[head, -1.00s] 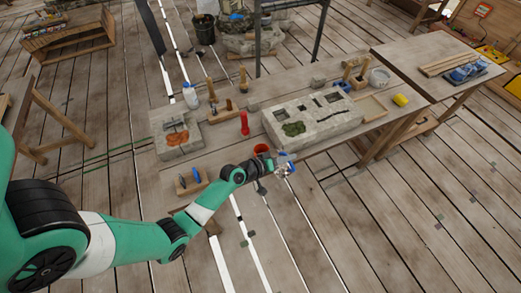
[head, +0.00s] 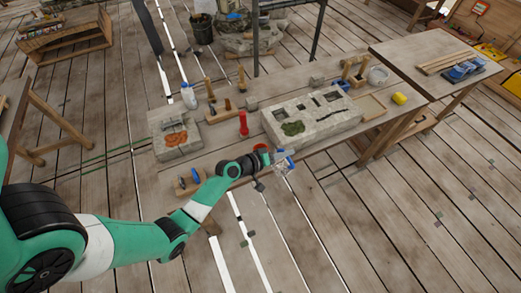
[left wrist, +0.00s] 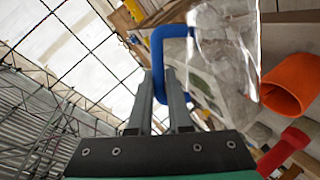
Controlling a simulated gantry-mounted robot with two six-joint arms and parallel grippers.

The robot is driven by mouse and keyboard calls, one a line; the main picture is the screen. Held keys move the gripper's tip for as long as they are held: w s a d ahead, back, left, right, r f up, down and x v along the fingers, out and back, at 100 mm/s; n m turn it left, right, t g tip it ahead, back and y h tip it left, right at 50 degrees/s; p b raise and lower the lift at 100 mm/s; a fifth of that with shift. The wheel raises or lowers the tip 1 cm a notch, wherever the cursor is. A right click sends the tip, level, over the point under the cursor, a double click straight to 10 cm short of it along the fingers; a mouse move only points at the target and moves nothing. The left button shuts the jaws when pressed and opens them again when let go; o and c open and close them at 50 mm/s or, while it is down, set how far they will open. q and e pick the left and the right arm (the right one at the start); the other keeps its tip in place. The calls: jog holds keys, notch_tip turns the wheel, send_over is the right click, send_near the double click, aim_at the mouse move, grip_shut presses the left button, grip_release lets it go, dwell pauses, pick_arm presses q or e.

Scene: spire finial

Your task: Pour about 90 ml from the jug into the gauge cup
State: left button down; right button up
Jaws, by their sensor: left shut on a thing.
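My left gripper (head: 274,165) is shut on the blue handle of a clear jug (head: 285,168), held at the table's front edge. In the left wrist view, the fingers (left wrist: 173,108) close on the blue handle (left wrist: 158,62), and the clear jug body (left wrist: 224,55) is beyond it. Whether liquid is inside, I cannot tell. An orange-red cup (head: 260,147) is just behind my wrist, partly hidden by the arm. It also shows in the left wrist view (left wrist: 290,86), beside the jug and apart from it. I cannot tell whether this is the gauge cup. My right gripper is out of view.
A red bottle-like object (head: 243,124) stands behind the orange cup. A pale stone block (head: 325,118) with recesses lies to the right, and another block (head: 175,137) to the left. A white bottle (head: 189,96) and wooden tool holders (head: 222,108) stand at the back left.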

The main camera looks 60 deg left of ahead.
pick_arm(q)
jog(key=shift+s+a+r+n+h+b, duration=0.15)
jog(key=shift+a+r+n+h+b, duration=0.25)
jog(key=shift+a+r+n, duration=0.2)
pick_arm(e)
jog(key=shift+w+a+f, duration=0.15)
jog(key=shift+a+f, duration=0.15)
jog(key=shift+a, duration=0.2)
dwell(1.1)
